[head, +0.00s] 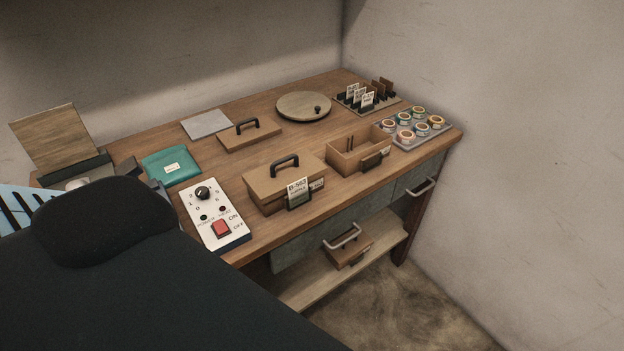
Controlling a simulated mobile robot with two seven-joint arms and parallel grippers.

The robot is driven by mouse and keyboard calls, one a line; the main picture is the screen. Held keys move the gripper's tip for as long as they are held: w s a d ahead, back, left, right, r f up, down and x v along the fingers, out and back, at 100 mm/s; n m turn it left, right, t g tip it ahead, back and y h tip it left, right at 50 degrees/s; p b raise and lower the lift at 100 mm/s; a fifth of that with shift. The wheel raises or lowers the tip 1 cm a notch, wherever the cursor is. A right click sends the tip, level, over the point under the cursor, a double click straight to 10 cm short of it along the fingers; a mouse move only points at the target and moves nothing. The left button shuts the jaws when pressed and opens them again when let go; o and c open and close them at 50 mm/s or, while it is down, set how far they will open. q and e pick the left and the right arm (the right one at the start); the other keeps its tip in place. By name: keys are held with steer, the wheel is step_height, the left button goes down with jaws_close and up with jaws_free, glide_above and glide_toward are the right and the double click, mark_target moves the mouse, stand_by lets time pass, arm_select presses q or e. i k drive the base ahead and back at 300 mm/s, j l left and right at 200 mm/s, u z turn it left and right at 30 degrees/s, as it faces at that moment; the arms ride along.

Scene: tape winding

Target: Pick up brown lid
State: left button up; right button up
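A flat brown lid (250,136) with a black bar handle lies on the wooden table, left of the round disc. A second brown lid (285,176) with a black handle sits on a closed brown box (268,201) labelled B-563. An open brown box (352,160) without a lid stands to the right. A large black part of my arm fills the lower left. Grey pieces at its far edge may be my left gripper (152,184), mostly hidden and apart from both lids. My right gripper is not in view.
A white control box (213,228) with a red switch and a teal pouch (171,167) lie at left. A round turntable (303,106), a card rack (367,99) and a tray of tape rolls (436,132) stand at back right. Another brown box (346,252) sits on the lower shelf.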

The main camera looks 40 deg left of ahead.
mark_target(247, 133)
steer(key=u, duration=1.5)
steer(key=l, duration=0.75)
steer(key=l+z, duration=0.1)
steer(key=l, duration=0.65)
steer(key=i+l, duration=0.15)
steer(key=l, duration=0.6)
steer(key=l+z, duration=0.1)
steer(key=l, duration=0.65)
